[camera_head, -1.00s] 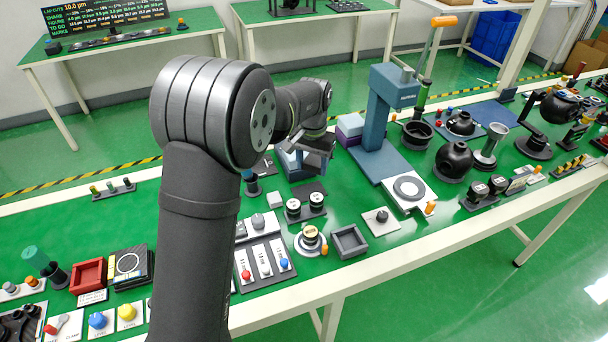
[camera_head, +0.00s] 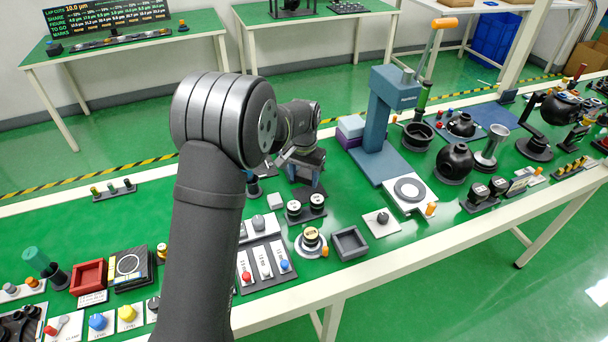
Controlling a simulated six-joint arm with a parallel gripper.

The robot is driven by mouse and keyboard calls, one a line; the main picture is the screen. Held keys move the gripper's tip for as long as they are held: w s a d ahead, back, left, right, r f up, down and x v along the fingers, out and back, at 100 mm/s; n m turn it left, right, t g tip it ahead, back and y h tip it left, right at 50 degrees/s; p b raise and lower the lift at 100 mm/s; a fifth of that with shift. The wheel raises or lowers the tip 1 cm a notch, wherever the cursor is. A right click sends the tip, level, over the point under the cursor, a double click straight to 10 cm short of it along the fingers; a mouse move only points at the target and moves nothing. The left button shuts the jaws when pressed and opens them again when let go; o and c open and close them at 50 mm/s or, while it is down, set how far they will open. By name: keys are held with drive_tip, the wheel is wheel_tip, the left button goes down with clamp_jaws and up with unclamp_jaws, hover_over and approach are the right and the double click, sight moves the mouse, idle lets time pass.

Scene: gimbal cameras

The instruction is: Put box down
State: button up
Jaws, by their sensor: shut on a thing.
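My gripper (camera_head: 296,157) is at the end of my arm, in the upper middle of the head view, above the green bench. It is shut on a dark box (camera_head: 308,158), seen partly at its fingertips. The fingers are small and partly hidden by my wrist. A blue-grey piece (camera_head: 309,178) shows right below the box; I cannot tell whether they touch. A dark flat base (camera_head: 309,192) lies on the bench under it.
Two round black-and-white pieces (camera_head: 305,207) stand in front. A grey open tray (camera_head: 350,243) and a red tray (camera_head: 88,276) sit nearer.

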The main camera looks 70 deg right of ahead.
drive_tip(key=shift+f, duration=0.45)
drive_tip(key=o, duration=1)
drive_tip(key=shift+o, duration=0.2)
wheel_tip(320, 180, up, 13)
drive_tip(key=shift+r, duration=0.15)
wheel_tip(320, 180, down, 13)
drive_tip(key=shift+f, duration=0.2)
drive_tip(key=shift+r, duration=0.35)
drive_tip(key=shift+f, duration=0.1)
